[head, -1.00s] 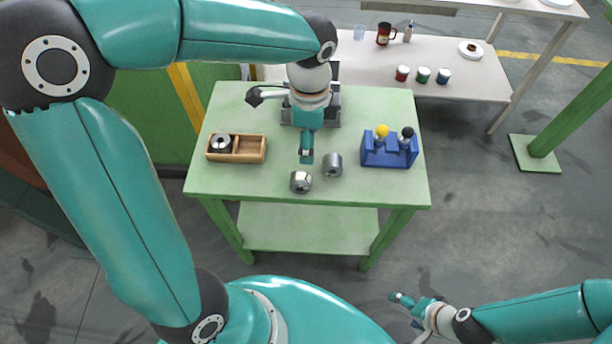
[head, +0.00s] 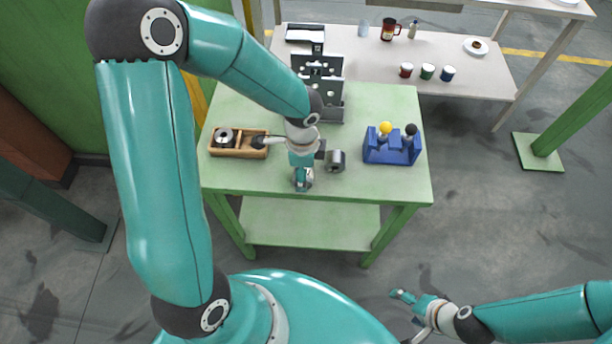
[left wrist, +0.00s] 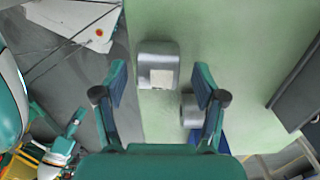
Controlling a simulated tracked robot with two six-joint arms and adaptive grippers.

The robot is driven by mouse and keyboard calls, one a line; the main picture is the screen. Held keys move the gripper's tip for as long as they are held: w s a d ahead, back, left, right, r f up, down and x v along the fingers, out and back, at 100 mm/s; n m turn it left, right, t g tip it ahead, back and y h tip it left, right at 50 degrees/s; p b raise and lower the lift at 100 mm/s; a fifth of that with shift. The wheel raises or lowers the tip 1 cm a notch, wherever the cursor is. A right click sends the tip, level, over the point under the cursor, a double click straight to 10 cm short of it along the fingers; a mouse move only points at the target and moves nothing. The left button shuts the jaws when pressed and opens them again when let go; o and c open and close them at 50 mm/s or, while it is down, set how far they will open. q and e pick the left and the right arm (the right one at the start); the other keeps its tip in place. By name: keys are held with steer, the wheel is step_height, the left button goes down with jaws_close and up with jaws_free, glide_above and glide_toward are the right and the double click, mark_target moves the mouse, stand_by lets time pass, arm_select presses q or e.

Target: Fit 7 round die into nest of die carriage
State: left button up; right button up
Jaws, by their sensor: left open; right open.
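Several steel dies are in view, and I cannot read which is the 7 round. One die (left wrist: 158,65) lies on the green table ahead of my open left gripper (left wrist: 160,84), between the lines of its fingers. In the head view my left gripper (head: 302,176) is over that die and mostly hides it. A second die (head: 336,160) stands just right of it; it also shows in the left wrist view (left wrist: 190,110). The grey die carriage (head: 330,98) is at the table's back; its nest is unclear. My right gripper (head: 404,297) is open and empty, off the table.
A wooden tray (head: 243,152) at left holds another die (head: 224,136). A blue rack (head: 392,154) with yellow- and black-knobbed tools stands at right. A pale bench (head: 470,75) with cups is behind. The green table's (head: 390,188) front right is clear.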

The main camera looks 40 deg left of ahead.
arm_select(q)
steer(key=shift+f, duration=0.4)
steer(key=shift+c, duration=0.3)
jaws_close()
steer(key=shift+r, duration=0.1)
